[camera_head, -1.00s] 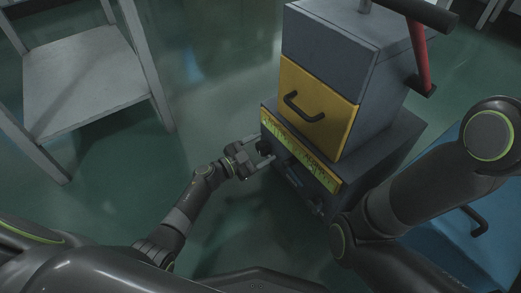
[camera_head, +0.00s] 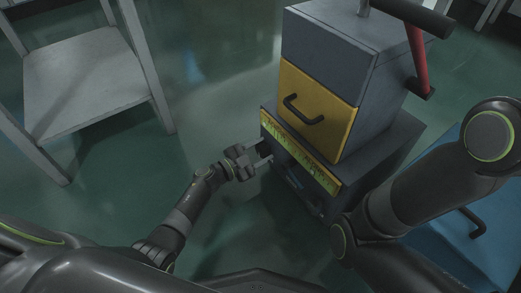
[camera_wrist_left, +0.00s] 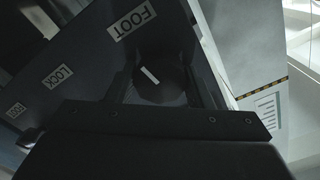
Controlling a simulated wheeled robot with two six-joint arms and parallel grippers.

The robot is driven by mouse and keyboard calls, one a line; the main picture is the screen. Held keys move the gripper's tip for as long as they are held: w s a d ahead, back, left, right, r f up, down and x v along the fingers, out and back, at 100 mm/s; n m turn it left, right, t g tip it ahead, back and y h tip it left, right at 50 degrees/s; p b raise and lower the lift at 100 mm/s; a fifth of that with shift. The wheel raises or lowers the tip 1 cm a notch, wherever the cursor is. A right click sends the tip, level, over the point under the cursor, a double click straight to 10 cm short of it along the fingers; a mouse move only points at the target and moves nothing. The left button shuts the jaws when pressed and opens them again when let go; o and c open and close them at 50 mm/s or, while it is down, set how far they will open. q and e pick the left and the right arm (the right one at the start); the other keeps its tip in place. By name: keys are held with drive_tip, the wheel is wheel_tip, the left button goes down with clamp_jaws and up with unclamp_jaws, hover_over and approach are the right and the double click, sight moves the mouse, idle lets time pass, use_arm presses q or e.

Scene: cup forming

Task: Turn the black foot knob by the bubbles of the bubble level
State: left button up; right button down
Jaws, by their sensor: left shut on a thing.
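The black foot knob (camera_wrist_left: 160,82) is a round dark knob with a short white line, seen in the left wrist view below a "FOOT" label (camera_wrist_left: 131,23). Its white line is tilted. My left gripper (camera_wrist_left: 165,92) has one finger on each side of the knob and is shut on it. In the head view my left gripper (camera_head: 264,156) is at the left end of the machine's dark lower front, and the knob is mostly hidden between the fingers. I cannot make out the bubble level or its bubbles. My right gripper is not in view.
A yellow strip with dark marks (camera_head: 300,150) runs just above the knob. Above it is a yellow drawer front (camera_head: 316,108) with a black handle. A "LOCK" label (camera_wrist_left: 57,76) is beside the knob. A grey stand (camera_head: 80,80) is at upper left; green floor lies between.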

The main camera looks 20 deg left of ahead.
use_arm(q)
drive_tip(key=m, duration=0.3)
drive_tip(key=shift+f+m, duration=0.1)
drive_tip(key=shift+m, duration=0.3)
drive_tip(key=m, duration=0.3)
drive_tip(key=shift+m, duration=0.3)
drive_tip(key=m+b, duration=0.1)
drive_tip(key=m, duration=0.3)
drive_tip(key=shift+f, duration=0.15)
drive_tip(key=shift+m+b, duration=0.35)
drive_tip(key=shift+m, duration=1.25)
drive_tip(key=o, duration=1)
